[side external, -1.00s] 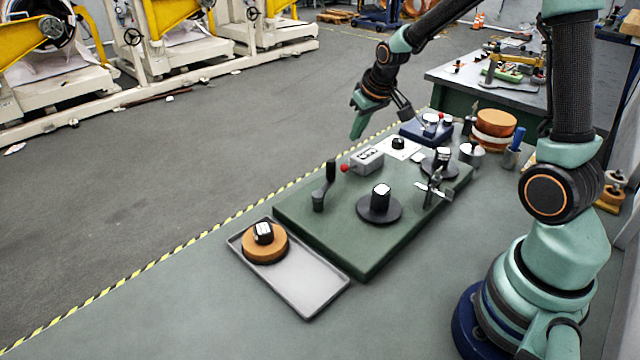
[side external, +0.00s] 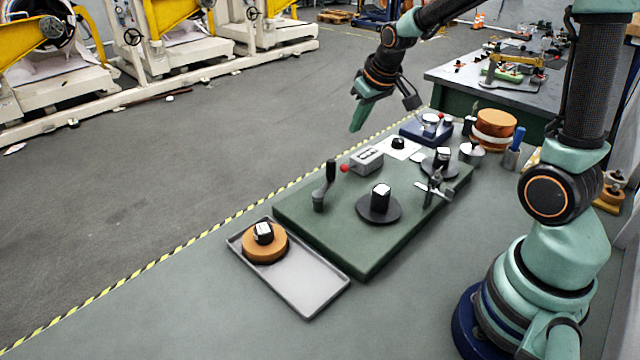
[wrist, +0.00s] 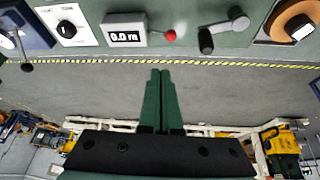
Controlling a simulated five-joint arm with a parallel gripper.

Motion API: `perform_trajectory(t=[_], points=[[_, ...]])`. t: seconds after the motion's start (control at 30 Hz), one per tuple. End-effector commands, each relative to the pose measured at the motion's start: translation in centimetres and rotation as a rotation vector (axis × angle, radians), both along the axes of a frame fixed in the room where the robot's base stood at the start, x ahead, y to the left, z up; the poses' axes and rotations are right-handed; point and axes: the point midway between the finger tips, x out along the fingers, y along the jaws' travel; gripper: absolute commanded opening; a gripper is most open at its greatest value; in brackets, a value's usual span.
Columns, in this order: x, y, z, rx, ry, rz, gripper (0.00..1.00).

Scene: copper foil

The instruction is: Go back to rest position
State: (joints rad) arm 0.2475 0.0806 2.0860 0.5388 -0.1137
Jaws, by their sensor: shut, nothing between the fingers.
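My gripper (side external: 358,122) is raised in the air beyond the far edge of the green work board (side external: 345,245) in the side view. It holds nothing and touches nothing. In the wrist view, the two green fingers of my gripper (wrist: 161,78) lie side by side and closed, over the grey floor. The upper arm reaches out over the right part of the bench.
A grey tray (side external: 310,295) holds a copper roll (side external: 265,247). The board carries a black spindle disc (side external: 379,208), a crank lever (side external: 322,190) and a grey box with a display (side external: 366,160). A larger copper roll (side external: 495,124) stands behind. The bench's front left is clear.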

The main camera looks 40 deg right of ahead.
Motion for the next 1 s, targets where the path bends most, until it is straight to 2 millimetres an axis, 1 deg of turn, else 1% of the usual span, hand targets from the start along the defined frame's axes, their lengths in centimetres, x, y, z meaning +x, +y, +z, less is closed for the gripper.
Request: perform_trajectory(t=[0.03,0.1,0.3,0.43,0.5,0.6,0.7,0.8,1.0], points=[[-0.8,1.2,1.4,0.0,-0.013,0.016,0.0],[-2.1,2.7,2.9,0.004,-0.022,0.032,0.0],[-6.5,6.4,5.9,0.017,-0.039,0.076,0.0],[-9.5,8.4,7.0,0.027,-0.05,0.106,0.0],[-10.9,9.2,7.3,0.032,-0.056,0.118,0.0],[-12.5,10.0,7.5,0.037,-0.06,0.133,0.0],[-13.5,10.5,7.5,0.042,-0.062,0.142,0.0],[-14.0,10.7,7.5,0.044,-0.061,0.145,0.0],[-14.1,10.8,7.5,0.043,-0.061,0.146,0.0]])
